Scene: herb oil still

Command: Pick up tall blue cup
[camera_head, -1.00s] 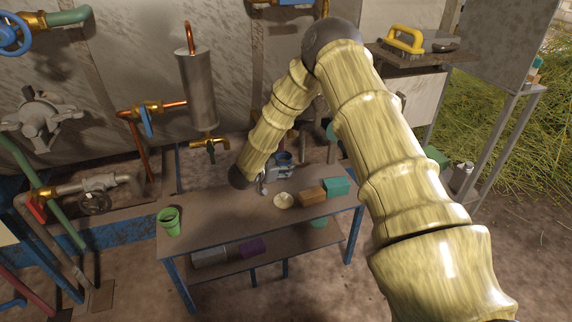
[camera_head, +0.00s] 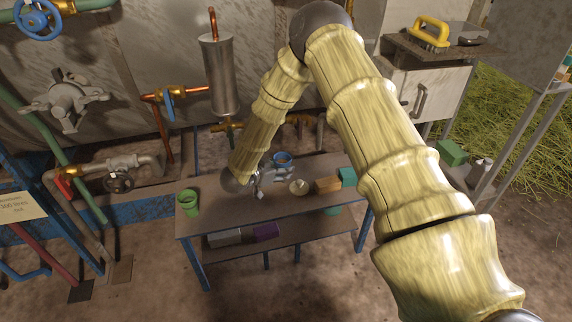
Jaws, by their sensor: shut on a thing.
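The blue cup (camera_head: 283,157) is near the back edge of the workbench, with a brownish opening facing up. My gripper (camera_head: 283,171) reaches it from the left and front and is shut on it. The fingers cover the lower part of the cup, so I cannot tell whether its base touches the bench. The cup looks roughly upright.
On the workbench (camera_head: 235,218) stand a green cup (camera_head: 188,203) at the left, a cream bowl (camera_head: 299,187), an orange-brown block (camera_head: 328,184) and a teal box (camera_head: 348,177). A metal cylinder (camera_head: 219,78) and copper pipes are behind. The bench's front middle is clear.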

